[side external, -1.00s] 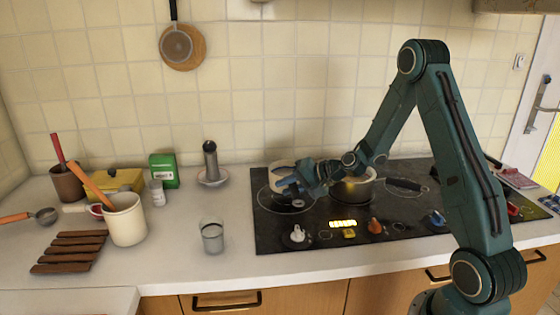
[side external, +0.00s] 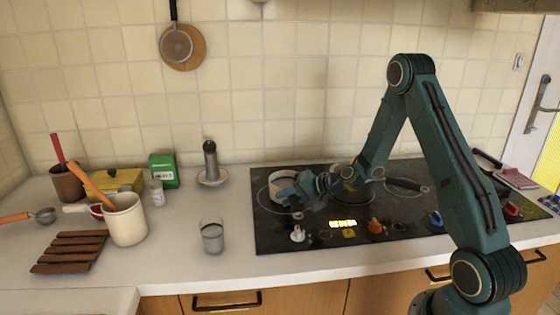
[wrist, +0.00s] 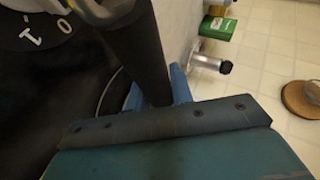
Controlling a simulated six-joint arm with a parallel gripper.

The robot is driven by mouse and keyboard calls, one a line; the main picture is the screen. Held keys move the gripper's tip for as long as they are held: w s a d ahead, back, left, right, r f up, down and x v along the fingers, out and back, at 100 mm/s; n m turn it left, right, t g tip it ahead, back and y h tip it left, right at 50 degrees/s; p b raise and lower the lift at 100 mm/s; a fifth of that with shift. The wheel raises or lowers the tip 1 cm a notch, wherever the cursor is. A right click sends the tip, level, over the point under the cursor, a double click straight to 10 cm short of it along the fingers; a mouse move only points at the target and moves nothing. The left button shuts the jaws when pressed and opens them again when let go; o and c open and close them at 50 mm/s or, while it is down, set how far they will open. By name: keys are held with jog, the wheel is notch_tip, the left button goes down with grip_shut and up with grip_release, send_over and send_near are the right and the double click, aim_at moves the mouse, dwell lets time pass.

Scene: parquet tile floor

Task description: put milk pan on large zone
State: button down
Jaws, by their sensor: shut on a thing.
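The milk pan (side external: 283,179) is a pale metal pan at the left of the black hob in the side view, partly hidden behind my gripper (side external: 289,193). My gripper has blue fingers and is shut on the pan's dark handle, which also shows in the wrist view (wrist: 137,50). The pan body is not clear in the wrist view. The pan is over the large ringed zone (side external: 262,204) at the hob's left; I cannot tell whether its base touches the glass.
Another pot (side external: 345,170) is on the hob, mostly hidden by my arm. Knobs (side external: 375,225) line the hob's front. A glass (side external: 212,236) stands left of the hob, with a grey pepper-mill-like object (side external: 210,162) behind it.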

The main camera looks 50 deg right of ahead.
jog(key=c, duration=1.2)
grip_release()
jog(key=shift+f, duration=0.1)
jog(key=shift+c, duration=0.2)
jog(key=v, duration=1.2)
